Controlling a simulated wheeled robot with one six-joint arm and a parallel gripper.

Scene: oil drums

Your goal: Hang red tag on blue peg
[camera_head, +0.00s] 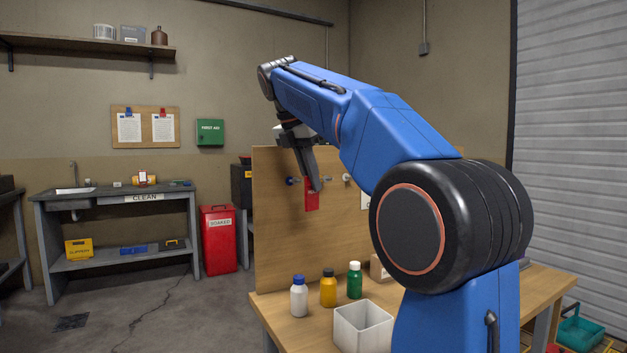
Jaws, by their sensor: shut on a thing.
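The red tag (311,202) hangs upright from the fingertips of my gripper (314,186), in front of the upright wooden board. My gripper points down and is shut on the tag's upper part, which the fingers partly cover. The blue peg (291,181) sticks out of the board just left of the tag, at about the height of the tag's top. The tag looks apart from the blue peg, but its distance from the board is hard to tell.
The wooden board (282,240) stands on a workbench. A white peg (347,178) is right of the tag. White (299,298), yellow (328,290) and green (355,282) bottles and an open white box (362,333) stand below. My arm hides the board's right side.

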